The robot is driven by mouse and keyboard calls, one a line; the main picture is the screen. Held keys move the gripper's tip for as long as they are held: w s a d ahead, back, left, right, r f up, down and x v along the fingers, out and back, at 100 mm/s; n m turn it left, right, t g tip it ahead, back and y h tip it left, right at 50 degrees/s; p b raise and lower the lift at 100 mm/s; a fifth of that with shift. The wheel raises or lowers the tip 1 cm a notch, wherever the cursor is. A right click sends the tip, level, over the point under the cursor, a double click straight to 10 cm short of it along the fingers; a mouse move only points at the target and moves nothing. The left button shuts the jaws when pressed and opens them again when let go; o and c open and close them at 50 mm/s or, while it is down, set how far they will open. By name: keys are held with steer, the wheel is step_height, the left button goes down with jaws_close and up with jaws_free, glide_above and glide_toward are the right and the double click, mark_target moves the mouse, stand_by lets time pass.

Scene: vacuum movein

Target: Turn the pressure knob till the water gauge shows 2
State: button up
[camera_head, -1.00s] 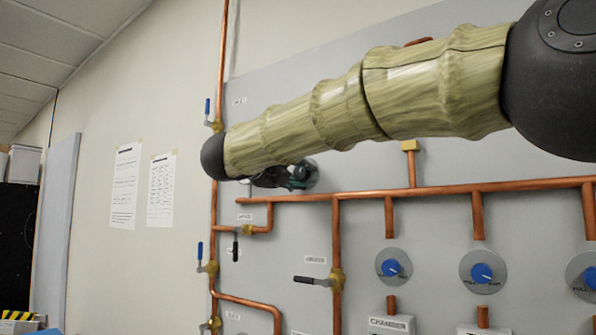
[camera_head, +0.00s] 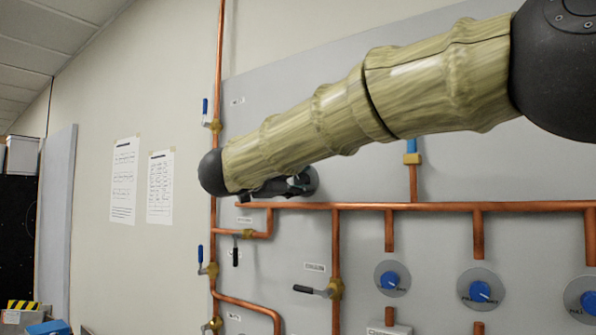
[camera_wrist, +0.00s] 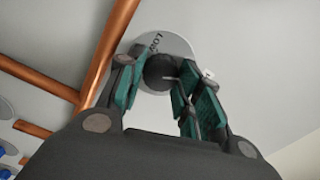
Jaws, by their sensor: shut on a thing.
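The pressure knob (camera_wrist: 158,70) is a dark round knob on a pale grey disc with partly readable dark letters, in the upper middle of the wrist view. My gripper (camera_wrist: 156,84) has green-padded fingers on both sides of the knob and is shut on it. In the head view my gripper (camera_head: 290,187) is a dark shape below my forearm, against the grey panel. The knob's disc (camera_head: 309,178) shows only in part there, mostly behind my gripper and arm. No water gauge can be made out in either view.
Copper pipes (camera_head: 440,206) run across the grey panel (camera_head: 290,105) below my arm. Blue knobs (camera_head: 392,281) sit at lower right. Valves with levers (camera_head: 318,290) are on the pipes at left and centre. Two paper sheets (camera_head: 124,180) hang on the left wall.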

steer(key=n+p, duration=0.3)
steer(key=n, duration=0.1)
steer(key=shift+r+p, duration=0.15)
steer(key=shift+p, duration=0.25)
steer(key=shift+f+n+p, duration=0.2)
steer(key=shift+n+p, duration=1.05)
steer(key=shift+n, duration=0.35)
steer(key=shift+f, duration=0.1)
steer(key=o, duration=1)
steer(key=shift+a, duration=0.1)
